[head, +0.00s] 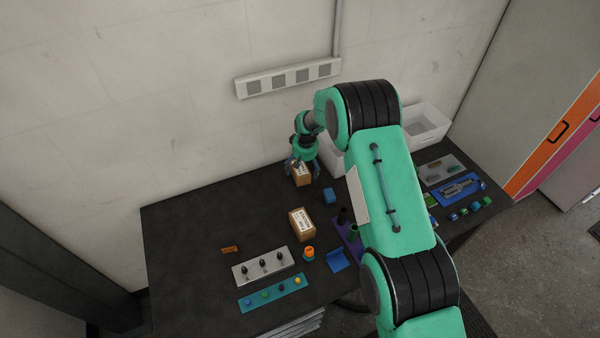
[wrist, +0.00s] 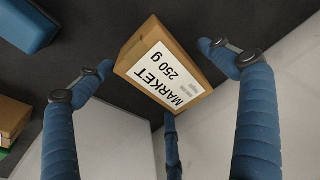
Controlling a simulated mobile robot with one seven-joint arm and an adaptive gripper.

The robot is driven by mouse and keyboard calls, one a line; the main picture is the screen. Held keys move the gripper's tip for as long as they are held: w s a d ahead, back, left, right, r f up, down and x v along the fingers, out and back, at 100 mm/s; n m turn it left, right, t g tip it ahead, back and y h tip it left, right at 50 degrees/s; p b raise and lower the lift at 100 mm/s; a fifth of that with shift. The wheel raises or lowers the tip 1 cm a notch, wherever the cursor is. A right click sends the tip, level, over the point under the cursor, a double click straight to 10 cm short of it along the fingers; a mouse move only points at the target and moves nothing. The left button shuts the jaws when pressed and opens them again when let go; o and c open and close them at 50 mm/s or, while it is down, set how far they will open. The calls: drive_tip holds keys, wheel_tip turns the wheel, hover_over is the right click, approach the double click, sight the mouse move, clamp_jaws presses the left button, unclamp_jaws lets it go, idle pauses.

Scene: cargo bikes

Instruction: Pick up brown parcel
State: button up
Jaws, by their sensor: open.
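A brown parcel (wrist: 160,68) with a white label reading "MARKET 250 g" lies between the spread fingers of my gripper (wrist: 160,75) in the wrist view. The blue fingers are open, with a gap visible on the left side; I cannot tell whether the right finger touches the box. In the head view my gripper (head: 302,168) is at the back of the dark table, over this parcel (head: 301,177), whose top is partly hidden by it. A second brown parcel (head: 301,224) with a pale label stands nearer, at the middle of the table, clear of my gripper.
A small blue block (head: 329,196) sits between the two parcels, to the right. White bins stand at the back right, one partly behind my arm. A grey panel with black knobs (head: 263,266) and a teal strip (head: 272,293) lie at the front. The table's back left (head: 200,215) is clear.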

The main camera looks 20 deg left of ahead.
sight(303, 166)
drive_tip(key=c, duration=1.5)
drive_tip(key=shift+r, duration=0.15)
drive_tip(key=shift+r+b, duration=0.35)
drive_tip(key=shift+r, duration=4.55)
